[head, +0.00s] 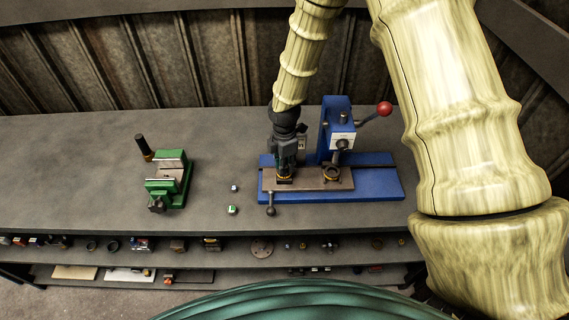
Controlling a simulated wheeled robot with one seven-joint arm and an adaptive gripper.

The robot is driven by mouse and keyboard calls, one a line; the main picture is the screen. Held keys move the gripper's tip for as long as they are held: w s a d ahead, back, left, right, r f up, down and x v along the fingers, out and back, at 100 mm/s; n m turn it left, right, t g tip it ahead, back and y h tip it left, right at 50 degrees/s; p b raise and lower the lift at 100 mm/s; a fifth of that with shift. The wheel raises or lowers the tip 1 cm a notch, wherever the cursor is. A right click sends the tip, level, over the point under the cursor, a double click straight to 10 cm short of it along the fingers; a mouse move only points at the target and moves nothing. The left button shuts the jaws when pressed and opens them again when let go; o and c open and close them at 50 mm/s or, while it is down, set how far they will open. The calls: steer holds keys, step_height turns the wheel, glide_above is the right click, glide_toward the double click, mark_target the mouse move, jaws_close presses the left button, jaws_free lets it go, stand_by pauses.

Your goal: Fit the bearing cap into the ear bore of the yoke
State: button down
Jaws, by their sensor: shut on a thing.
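My gripper (284,172) points down over the left part of the brown plate on the blue press. It is shut on a small dark thing with an orange-yellow edge (284,179), mostly hidden by the fingers. I cannot tell if this is the bearing cap or the yoke, nor whether it touches the plate. A dark ring-shaped part with orange marks (331,174) sits on the plate to the right, below the press head. No ear bore can be made out at this size.
The blue press (377,188) has a red-knobbed lever (384,109) at its right. A green vise (172,180) stands on the left. Two small blocks, one pale (235,188) and one green-white (232,210), lie between. The grey bench (70,170) is clear at far left. Shelves below hold several parts.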

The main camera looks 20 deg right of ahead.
steer(key=shift+r+p, duration=0.25)
steer(key=shift+p, duration=0.05)
steer(key=shift+w+a, duration=0.1)
stand_by(1.9)
steer(key=shift+f, duration=0.3)
stand_by(0.4)
steer(key=shift+r+p, duration=0.3)
steer(key=shift+p, duration=0.1)
steer(key=c, duration=1.2)
jaws_free()
step_height(320, 180, up, 12)
